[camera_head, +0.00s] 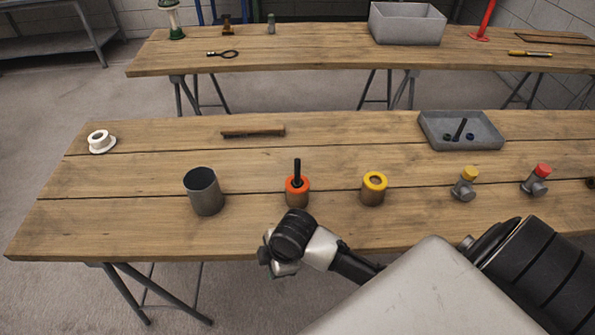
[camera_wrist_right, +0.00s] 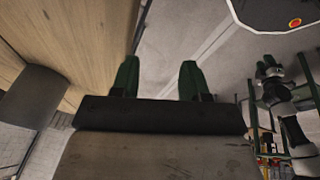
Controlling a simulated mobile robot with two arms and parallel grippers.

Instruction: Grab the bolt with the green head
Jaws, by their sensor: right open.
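In the head view a grey tray (camera_head: 428,140) at the back right of the near table holds small dark pieces. One looks like a small green piece (camera_head: 448,136), which may be the green bolt head. A dark blue piece (camera_head: 470,137) and a leaning black shaft (camera_head: 460,128) are with it. They are too small to tell apart surely. My right gripper (camera_head: 277,264) is at the near table's front edge, below the orange-topped cylinder and far from the tray. In the wrist view its two green fingers (camera_wrist_right: 157,78) are apart with nothing between them. My left gripper is out of view.
A second table stands behind.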

